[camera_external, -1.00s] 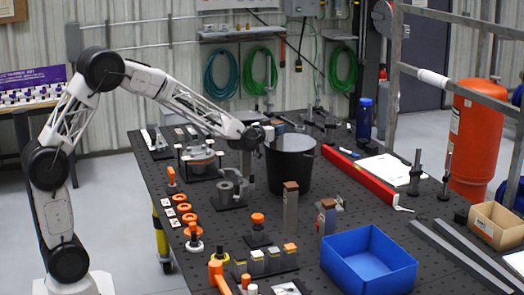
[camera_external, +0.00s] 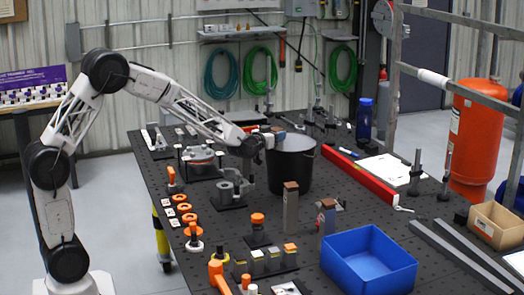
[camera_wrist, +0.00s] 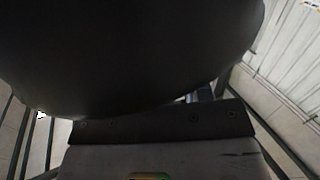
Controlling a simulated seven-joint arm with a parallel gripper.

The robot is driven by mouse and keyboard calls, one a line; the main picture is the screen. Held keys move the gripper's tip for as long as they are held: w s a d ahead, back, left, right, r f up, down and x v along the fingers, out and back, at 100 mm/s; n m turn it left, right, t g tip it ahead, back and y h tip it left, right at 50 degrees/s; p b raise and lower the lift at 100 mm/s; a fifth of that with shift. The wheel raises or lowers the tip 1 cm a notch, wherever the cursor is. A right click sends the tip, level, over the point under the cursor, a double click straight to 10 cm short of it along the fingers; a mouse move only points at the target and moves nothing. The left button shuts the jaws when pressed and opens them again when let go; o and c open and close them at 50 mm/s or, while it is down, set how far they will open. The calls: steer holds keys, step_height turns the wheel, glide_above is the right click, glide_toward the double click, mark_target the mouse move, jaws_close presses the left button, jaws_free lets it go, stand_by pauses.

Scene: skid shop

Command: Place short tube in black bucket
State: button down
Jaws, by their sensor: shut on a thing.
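The black bucket (camera_external: 291,172) stands upright near the middle of the bench in the external view, with a paler grey inside. My gripper (camera_external: 268,139) is at its left rim, seen from the side and small. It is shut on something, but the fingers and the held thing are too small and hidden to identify. I cannot make out the short tube for certain. In the wrist view a large dark curved surface fills the top, above a grey metal block with screws; I cannot tell what the dark surface is.
A grey fixture (camera_external: 231,190) stands left of the bucket. Upright square posts (camera_external: 290,210) stand in front of it, with a blue bin (camera_external: 368,262) at the front right. A red bar (camera_external: 360,178) lies to the right. Orange-topped parts (camera_external: 257,222) crowd the front left.

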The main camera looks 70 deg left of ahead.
steer(key=shift+f, duration=0.1)
steer(key=c, duration=0.5)
jaws_free()
steer(key=shift+c, duration=0.2)
steer(key=shift+s+r, duration=0.1)
steer(key=shift+r, duration=0.5)
steer(key=v, duration=1.1)
steer(key=shift+s+d, duration=0.2)
steer(key=shift+s, duration=0.15)
steer(key=shift+f, duration=0.1)
steer(key=shift+d, duration=0.1)
